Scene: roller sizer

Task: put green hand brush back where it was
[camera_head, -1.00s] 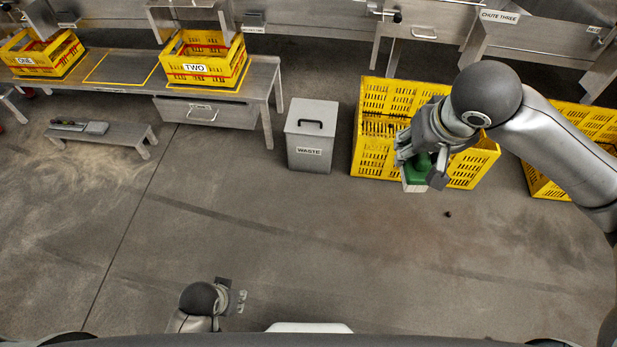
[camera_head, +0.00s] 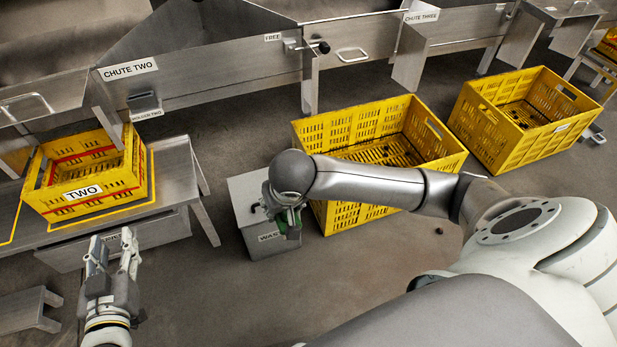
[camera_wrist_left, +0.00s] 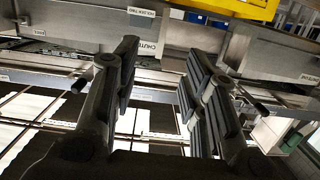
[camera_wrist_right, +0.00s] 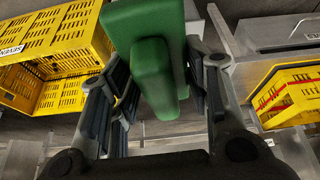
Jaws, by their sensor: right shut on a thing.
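The green hand brush (camera_head: 292,222) is in my right gripper (camera_head: 283,205), in front of the grey waste bin in the head view. In the right wrist view the brush's green body (camera_wrist_right: 152,70) fills the space between the fingers of the right gripper (camera_wrist_right: 160,88). Its bristles are not clear there. My left gripper (camera_head: 113,252) is raised, open and empty, in front of the bench; its spread fingers (camera_wrist_left: 160,95) show in the left wrist view. A small bracket labelled holder two (camera_head: 145,101) is on the metal wall under chute two and looks empty.
The waste bin (camera_head: 262,243) stands beside a large yellow crate (camera_head: 345,212). Another yellow crate (camera_head: 495,140) is farther right. Yellow crate two (camera_head: 85,200) sits on the metal bench (camera_head: 180,185). A low stool (camera_head: 25,312) is at lower left. Floor in front of the crates is mostly clear.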

